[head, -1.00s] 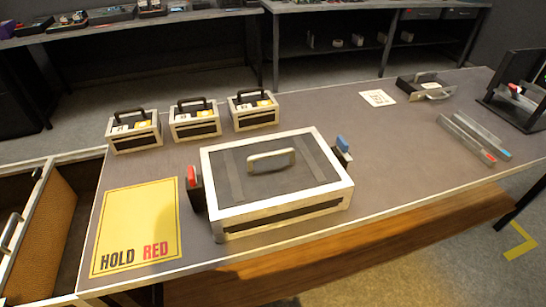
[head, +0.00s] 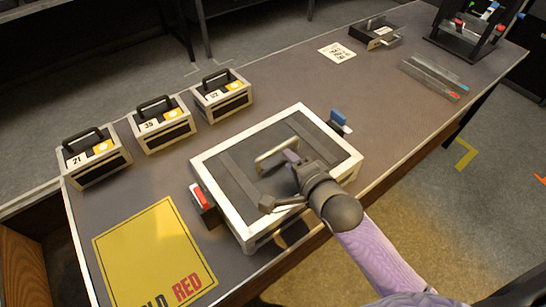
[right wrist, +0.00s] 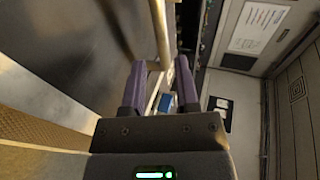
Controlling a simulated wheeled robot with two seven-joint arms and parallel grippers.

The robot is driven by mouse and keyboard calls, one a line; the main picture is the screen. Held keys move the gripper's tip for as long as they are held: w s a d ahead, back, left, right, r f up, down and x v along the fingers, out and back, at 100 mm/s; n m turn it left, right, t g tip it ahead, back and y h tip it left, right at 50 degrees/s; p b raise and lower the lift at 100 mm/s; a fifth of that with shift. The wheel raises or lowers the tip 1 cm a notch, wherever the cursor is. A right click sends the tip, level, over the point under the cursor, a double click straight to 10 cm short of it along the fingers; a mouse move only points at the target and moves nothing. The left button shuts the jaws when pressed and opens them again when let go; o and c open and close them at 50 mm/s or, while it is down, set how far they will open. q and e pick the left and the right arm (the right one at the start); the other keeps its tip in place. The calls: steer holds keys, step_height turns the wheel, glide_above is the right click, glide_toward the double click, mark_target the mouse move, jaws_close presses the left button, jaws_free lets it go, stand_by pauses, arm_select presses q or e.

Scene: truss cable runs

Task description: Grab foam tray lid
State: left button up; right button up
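The foam tray lid (head: 240,178) is a dark panel with two grey straps, framed by a pale rim, closed on top of the large case (head: 262,240). Its light metal handle (head: 272,157) stands up in the middle. My right gripper (head: 287,163) is at the right part of this handle, reaching in from the lower right. In the right wrist view its two purple fingers (right wrist: 160,88) are apart, and the handle bar (right wrist: 162,35) shows between and beyond them. Whether they touch it is hard to tell. My left gripper is not in view.
A red-tipped block (head: 203,203) and a blue-tipped block (head: 340,122) flank the case. Several small handled cases (head: 162,127) stand behind it. A yellow sign (head: 150,255) lies front left. Clear rails (head: 434,78) and a black rack (head: 466,35) are at the far right.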

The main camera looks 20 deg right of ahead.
mark_target(279, 150)
steer(key=b+x, duration=0.2)
steer(key=x, duration=0.4)
steer(key=shift+w+b, duration=0.3)
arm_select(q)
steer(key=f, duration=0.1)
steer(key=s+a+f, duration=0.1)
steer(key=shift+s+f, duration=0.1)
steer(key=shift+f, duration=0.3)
arm_select(e)
steer(key=shift+a, duration=0.1)
jaws_close()
